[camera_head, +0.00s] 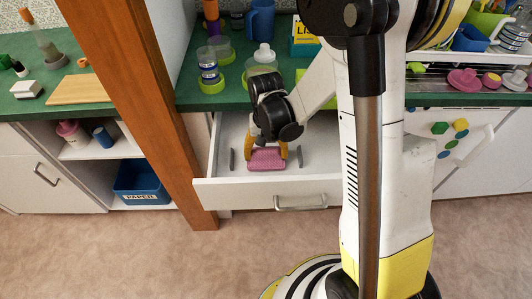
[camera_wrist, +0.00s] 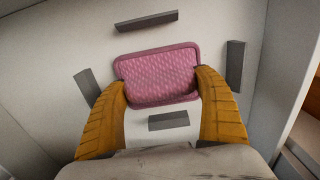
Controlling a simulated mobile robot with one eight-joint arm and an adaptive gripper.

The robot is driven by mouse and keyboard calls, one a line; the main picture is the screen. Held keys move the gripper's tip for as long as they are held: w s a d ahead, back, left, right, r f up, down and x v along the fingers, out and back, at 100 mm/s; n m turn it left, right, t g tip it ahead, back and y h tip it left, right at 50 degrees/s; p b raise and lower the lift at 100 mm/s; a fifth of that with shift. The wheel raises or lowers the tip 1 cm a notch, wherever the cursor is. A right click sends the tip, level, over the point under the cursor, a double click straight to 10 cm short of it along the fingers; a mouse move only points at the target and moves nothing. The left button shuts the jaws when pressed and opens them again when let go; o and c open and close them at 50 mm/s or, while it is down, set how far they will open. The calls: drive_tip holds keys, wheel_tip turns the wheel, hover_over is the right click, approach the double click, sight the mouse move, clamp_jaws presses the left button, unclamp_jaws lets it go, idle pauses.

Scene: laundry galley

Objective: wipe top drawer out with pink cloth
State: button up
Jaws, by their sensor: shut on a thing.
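The top drawer (camera_head: 325,188) is pulled open below the green counter. The pink cloth (camera_head: 267,159) is a rounded, textured pad inside it, and it also shows in the wrist view (camera_wrist: 158,75). My gripper (camera_head: 266,150) reaches down into the drawer, its two yellow fingers shut on the cloth's left and right sides. In the wrist view my gripper (camera_wrist: 164,88) has a finger against each side of the cloth. The cloth is over or on the drawer floor (camera_wrist: 60,60); exact contact is hard to tell.
Several dark grey bars, such as one above the cloth (camera_wrist: 147,20) and one to its right (camera_wrist: 234,66), stand around it on the drawer floor. A wooden post (camera_head: 140,100) rises left of the drawer. Jars and bottles (camera_head: 208,65) crowd the green counter behind.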

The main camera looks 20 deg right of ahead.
drive_tip(key=shift+f, duration=0.3)
drive_tip(key=shift+d, duration=0.15)
